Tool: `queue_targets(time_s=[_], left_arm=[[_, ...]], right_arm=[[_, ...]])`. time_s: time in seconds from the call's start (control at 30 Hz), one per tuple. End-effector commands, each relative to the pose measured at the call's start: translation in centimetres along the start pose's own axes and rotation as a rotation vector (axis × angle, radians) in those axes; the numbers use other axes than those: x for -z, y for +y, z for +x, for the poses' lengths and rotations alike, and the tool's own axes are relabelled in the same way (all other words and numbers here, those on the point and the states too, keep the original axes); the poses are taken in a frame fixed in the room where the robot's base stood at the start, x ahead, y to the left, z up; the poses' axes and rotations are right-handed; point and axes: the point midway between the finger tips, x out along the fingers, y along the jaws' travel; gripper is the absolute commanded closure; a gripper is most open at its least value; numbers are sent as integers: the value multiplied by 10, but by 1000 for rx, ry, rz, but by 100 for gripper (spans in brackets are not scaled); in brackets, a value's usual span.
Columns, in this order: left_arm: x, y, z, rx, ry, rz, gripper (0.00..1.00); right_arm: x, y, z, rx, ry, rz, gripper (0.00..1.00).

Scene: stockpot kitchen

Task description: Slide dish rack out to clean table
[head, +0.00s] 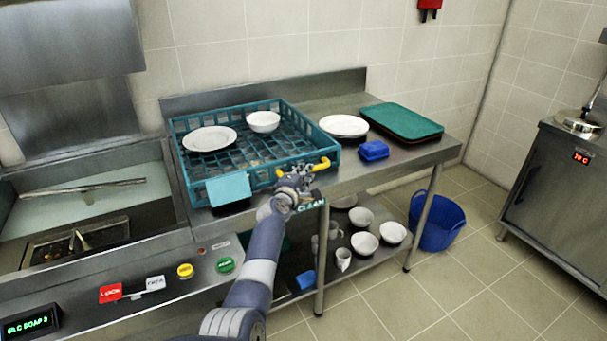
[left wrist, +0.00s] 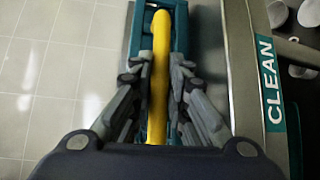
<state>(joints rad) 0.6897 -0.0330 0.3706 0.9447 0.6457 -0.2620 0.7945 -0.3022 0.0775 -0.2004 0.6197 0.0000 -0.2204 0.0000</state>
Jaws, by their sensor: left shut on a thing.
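The teal dish rack (head: 262,180) sits on the steel counter, reaching onto the left part of the clean table (head: 424,154). It holds a white plate (head: 209,138) and a white bowl (head: 263,121). A yellow handle (head: 322,164) runs along its front right side. My left gripper (head: 297,178) is at this handle, above the CLEAN label (head: 311,204). In the left wrist view the yellow handle (left wrist: 160,50) lies between the fingers (left wrist: 160,95), which are shut on it. My right gripper is not in view.
A stack of white plates (head: 344,126), a blue block-like item (head: 374,150) and stacked trays (head: 402,121) stand on the table right of the rack. Bowls and cups (head: 364,243) fill the lower shelf. A blue bucket (head: 437,224) stands on the floor.

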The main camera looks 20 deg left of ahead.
Motion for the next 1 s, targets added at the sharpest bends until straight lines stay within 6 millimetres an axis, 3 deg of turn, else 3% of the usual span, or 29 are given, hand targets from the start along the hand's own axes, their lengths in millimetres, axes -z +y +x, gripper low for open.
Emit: queue_targets(time_s=[0.1, 0.13, 0.2, 0.67, 1.0], left_arm=[[-3, 2, 1, -3, -4, -2, 100], [-3, 2, 1, -3, -4, -2, 78], [-3, 3, 1, -3, -4, -2, 64], [-2, 1, -4, -3, -4, -1, 64], [-3, 0, -37, -1, -4, -2, 64]], right_arm=[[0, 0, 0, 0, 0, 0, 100], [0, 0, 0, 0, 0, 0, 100], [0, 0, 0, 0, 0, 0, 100], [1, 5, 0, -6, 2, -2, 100], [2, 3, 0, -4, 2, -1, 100]])
